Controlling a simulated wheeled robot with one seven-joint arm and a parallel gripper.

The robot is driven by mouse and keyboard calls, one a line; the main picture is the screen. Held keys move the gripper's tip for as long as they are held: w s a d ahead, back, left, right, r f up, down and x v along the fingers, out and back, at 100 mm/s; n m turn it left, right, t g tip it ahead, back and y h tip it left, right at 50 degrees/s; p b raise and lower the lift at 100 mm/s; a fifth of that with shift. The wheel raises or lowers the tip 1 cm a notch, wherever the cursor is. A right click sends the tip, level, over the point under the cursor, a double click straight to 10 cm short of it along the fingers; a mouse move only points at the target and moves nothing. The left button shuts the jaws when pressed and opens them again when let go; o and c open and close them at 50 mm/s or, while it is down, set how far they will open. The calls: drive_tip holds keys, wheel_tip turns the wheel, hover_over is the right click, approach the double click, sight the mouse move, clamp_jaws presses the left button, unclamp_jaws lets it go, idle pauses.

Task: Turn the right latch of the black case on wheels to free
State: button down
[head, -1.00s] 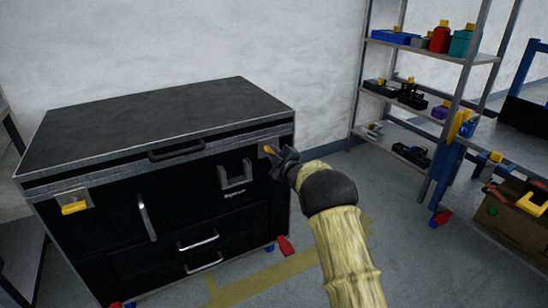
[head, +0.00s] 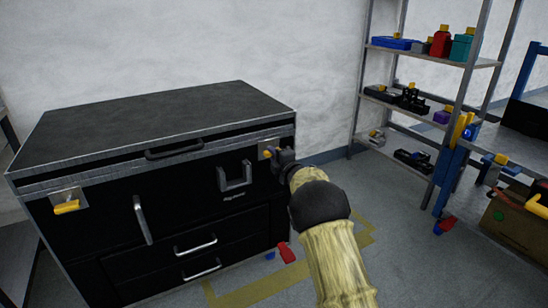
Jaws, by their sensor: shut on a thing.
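The black case on wheels (head: 105,240) stands at the left, with metal edges and a closed-looking lid (head: 150,115). Its right latch, with a yellow handle (head: 267,154) on a silver plate, is at the upper right of the front face. My gripper (head: 277,156) is at this latch and shut on it; its dark fingers hide part of the latch. The left latch (head: 67,206) has a yellow handle lying roughly level on its own silver plate, clear of my gripper.
A grey shelf (head: 430,59) with bottles and boxes stands at the back right. A cardboard box (head: 512,226) is at the right edge. The floor has yellow tape (head: 250,291). A red wheel part (head: 287,252) shows beside the case's lower right. A white wall is behind.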

drive_tip(key=c, duration=1.4)
unclamp_jaws()
drive_tip(key=p+v, duration=0.4)
drive_tip(key=v, duration=1.3)
drive_tip(key=shift+d, duration=0.2)
drive_tip(key=shift+s, duration=0.15)
